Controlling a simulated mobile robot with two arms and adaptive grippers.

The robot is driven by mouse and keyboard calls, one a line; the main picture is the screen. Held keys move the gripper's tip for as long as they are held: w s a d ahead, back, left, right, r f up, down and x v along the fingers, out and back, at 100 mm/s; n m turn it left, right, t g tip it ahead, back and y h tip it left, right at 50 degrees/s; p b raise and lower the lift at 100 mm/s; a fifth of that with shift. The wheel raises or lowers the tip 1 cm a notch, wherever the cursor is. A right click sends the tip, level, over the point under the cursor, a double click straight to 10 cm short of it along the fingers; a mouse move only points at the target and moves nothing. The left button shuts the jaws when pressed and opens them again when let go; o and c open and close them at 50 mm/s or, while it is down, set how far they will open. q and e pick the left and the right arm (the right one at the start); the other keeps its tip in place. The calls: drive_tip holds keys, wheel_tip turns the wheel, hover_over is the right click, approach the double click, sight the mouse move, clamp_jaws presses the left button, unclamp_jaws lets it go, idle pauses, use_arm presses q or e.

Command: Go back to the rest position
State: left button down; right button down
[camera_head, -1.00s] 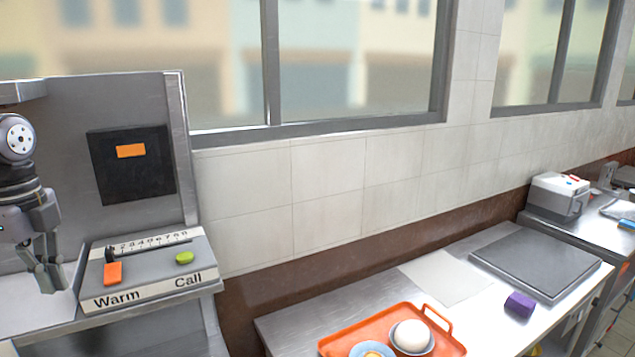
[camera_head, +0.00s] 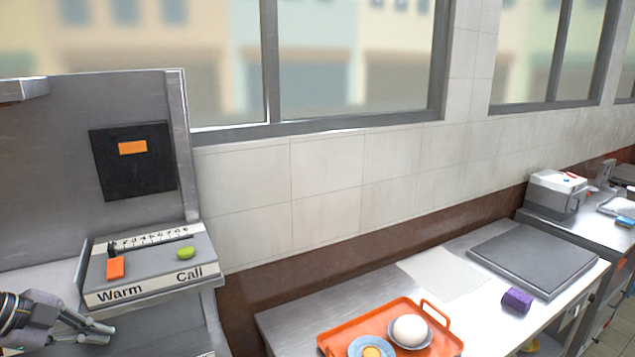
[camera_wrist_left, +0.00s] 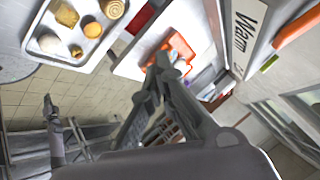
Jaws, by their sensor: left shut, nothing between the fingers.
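My left gripper (camera_head: 98,333) is at the lower left of the head view, below and in front of the control box (camera_head: 150,265) marked Warm and Call. Its fingers are together with nothing between them, and it is apart from the box. In the left wrist view the fingers (camera_wrist_left: 158,62) reach up from the bottom centre, closed and empty.
An orange tray (camera_head: 333,342) with a white ball in a bowl (camera_head: 410,331) stands on the steel counter. A purple block (camera_head: 517,301) lies beside a grey plate (camera_head: 535,258). The wrist view shows a food tray (camera_wrist_left: 62,64) at upper left.

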use_arm(q)
drive_tip(key=s+d+f+n+t+y, duration=0.2)
drive_tip(key=s+f+n+y, duration=0.15)
drive_tip(key=f+n, duration=0.2)
drive_tip(key=s+d+f+n+t+y, duration=0.1)
drive_tip(key=s+f+n+y, duration=0.1)
drive_tip(key=s+f+n, duration=0.35)
drive_tip(key=s+d+f+n+t+y, duration=0.2)
drive_tip(key=f+n+y, duration=0.1)
drive_tip(key=f, duration=0.5)
drive_tip(key=s+d+f+n+g+h, duration=0.3)
drive_tip(key=s+d+g, duration=0.5)
drive_tip(key=s+d, duration=0.7)
wheel_tip(320, 180, down, 32)
drive_tip(key=s+f+m+g+b, duration=0.1)
drive_tip(key=s+b, duration=0.1)
drive_tip(key=b, duration=0.3)
drive_tip(key=s+a+f+g+b, duration=0.1)
drive_tip(key=s+a+f+b, duration=0.2)
drive_tip(key=s+f, duration=1.3)
wheel_tip(320, 180, down, 3)
drive_tip(key=shift+s+r+y, duration=0.15)
drive_tip(key=shift+y, duration=0.2)
